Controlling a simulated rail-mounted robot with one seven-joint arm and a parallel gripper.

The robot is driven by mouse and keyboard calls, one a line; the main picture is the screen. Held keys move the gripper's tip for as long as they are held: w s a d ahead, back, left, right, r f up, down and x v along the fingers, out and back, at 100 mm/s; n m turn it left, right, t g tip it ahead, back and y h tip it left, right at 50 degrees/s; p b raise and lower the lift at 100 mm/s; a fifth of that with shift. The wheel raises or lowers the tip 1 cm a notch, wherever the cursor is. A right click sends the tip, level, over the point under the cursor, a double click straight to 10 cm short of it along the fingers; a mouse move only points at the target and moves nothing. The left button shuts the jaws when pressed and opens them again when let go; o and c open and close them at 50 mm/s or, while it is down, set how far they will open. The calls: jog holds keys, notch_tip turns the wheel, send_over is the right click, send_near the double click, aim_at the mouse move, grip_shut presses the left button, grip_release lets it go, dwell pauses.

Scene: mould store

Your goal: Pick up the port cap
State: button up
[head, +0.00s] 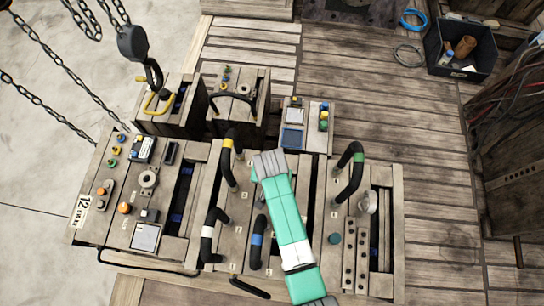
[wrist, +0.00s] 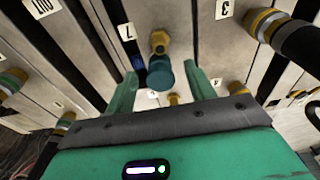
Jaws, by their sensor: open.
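A dark teal cap (wrist: 160,72) sits on the end of a brass hex fitting (wrist: 159,42) in the wrist view. It shows between the two green fingers of my gripper (wrist: 161,78), which are open, apart on either side of it. I cannot tell whether the fingers are level with the cap or short of it. In the head view my arm reaches over the middle of the wooden block, and the fingers are hidden. A round teal piece (head: 335,238) shows on the right part of the block; I cannot tell if it is the same cap.
Black hoses with coloured bands, such as the yellow-banded one (head: 230,156) and green-banded one (head: 350,170), arch up around my arm. A hose end with a brass fitting (wrist: 290,38) is at right in the wrist view. Chains hang at left; a dark bin (head: 480,67) stands back right.

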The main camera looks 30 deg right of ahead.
jog(key=shift+f, duration=0.95)
jog(key=shift+w+r, duration=0.1)
grip_shut()
notch_tip(320, 180, up, 10)
jog(key=p, duration=0.4)
